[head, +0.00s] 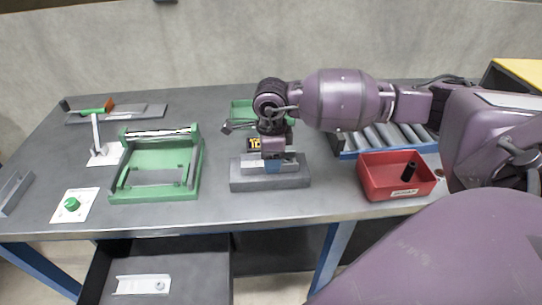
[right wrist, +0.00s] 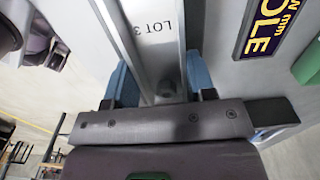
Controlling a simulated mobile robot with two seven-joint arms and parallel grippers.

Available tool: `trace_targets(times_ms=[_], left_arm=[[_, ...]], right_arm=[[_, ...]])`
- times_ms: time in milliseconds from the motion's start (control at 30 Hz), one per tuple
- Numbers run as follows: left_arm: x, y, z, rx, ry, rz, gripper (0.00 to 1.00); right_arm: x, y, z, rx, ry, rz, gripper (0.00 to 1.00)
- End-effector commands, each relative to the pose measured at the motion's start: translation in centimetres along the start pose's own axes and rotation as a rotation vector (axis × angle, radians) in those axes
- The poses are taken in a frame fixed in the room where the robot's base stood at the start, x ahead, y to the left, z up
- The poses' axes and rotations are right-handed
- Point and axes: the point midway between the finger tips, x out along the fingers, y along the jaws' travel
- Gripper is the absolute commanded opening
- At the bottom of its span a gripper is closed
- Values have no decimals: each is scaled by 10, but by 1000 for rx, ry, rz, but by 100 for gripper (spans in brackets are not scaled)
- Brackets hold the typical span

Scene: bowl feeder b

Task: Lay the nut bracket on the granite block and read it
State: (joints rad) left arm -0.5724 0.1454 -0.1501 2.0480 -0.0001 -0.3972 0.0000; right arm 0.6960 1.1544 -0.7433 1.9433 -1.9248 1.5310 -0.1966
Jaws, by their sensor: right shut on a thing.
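The granite block (head: 240,182) is a grey slab in the middle of the table in the head view. My right gripper (head: 272,166) points down over it, its blue fingers shut on the nut bracket (head: 290,162), a pale metal channel. The bracket is at the block's top; I cannot tell if it touches. In the right wrist view the fingers (right wrist: 160,85) flank the bracket (right wrist: 152,42), which carries the print "LOT 3", its last part cut off. My left gripper is not in view.
A green fixture (head: 120,185) is to the left, a red bin (head: 372,184) with a black part to the right. A similar pale bracket (head: 130,285) lies in the open drawer (head: 195,285) below.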

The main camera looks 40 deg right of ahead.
Motion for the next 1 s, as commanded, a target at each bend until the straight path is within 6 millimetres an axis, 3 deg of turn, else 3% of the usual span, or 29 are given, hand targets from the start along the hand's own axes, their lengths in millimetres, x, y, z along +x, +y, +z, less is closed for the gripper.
trace_targets(times_ms=[67,100,233,500,667,1000], left_arm=[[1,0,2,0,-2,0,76],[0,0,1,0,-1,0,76],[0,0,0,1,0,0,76],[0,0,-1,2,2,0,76],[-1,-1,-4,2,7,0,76],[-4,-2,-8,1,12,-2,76]], right_arm=[[3,0,0,0,1,1,20],[2,0,0,0,1,1,56],[2,0,0,0,1,1,76],[1,0,0,0,0,0,76],[-10,-1,0,0,-1,-3,76],[-73,-1,0,0,-1,-5,76]])
